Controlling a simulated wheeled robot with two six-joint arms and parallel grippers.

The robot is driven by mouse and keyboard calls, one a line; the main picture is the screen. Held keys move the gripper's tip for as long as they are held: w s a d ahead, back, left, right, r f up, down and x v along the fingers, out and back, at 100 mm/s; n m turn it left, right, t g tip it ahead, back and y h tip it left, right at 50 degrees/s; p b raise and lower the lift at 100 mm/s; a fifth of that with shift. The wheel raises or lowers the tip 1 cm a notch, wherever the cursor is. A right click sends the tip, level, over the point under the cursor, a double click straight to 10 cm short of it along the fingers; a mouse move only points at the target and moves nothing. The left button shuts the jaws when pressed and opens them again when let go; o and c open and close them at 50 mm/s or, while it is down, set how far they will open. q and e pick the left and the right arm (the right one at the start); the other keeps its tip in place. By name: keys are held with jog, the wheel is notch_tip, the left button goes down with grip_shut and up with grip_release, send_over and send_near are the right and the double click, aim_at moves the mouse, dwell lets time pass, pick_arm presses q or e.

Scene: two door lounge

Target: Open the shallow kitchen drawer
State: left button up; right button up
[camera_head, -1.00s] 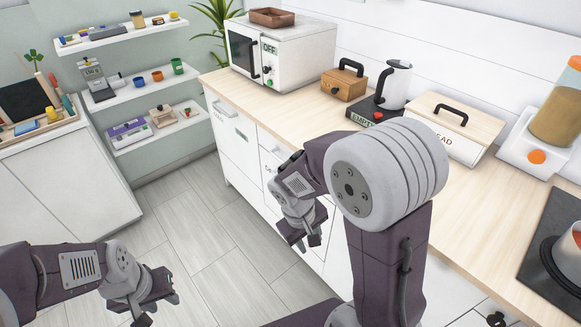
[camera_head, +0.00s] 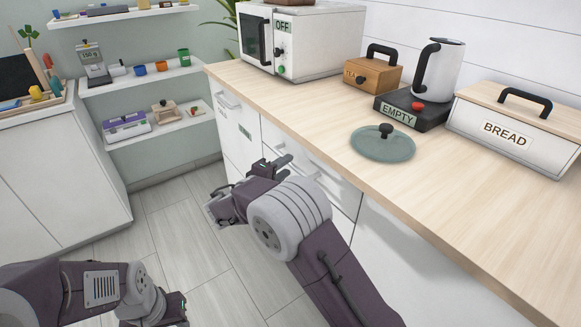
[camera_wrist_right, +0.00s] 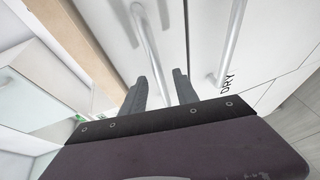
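White drawer fronts (camera_head: 335,185) run under the wooden counter, and all look shut. In the right wrist view, the front nearest the counter edge has a long bar handle (camera_wrist_right: 148,35). A second bar handle (camera_wrist_right: 233,40) is on the front beside it, near the letters "DRY". My right gripper (camera_head: 282,166) is at the fronts, just below the counter edge. In its wrist view the fingers (camera_wrist_right: 160,88) are apart, with the nearer handle's end between or just beyond them; contact cannot be told. My left gripper (camera_head: 182,312) is low at the bottom edge, its fingers unclear.
The counter (camera_head: 450,210) overhangs close above my right gripper. On it stand a microwave (camera_head: 320,45), a glass lid (camera_head: 383,145), a kettle (camera_head: 438,70) and a bread box (camera_head: 510,130). Another handle (camera_head: 228,100) is farther left. Floor (camera_head: 190,240) is clear.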

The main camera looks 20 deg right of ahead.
aim_at(290, 164)
jog(key=shift+x, duration=1.6)
jog(key=shift+c, duration=0.4)
grip_shut()
jog(key=shift+s, duration=0.1)
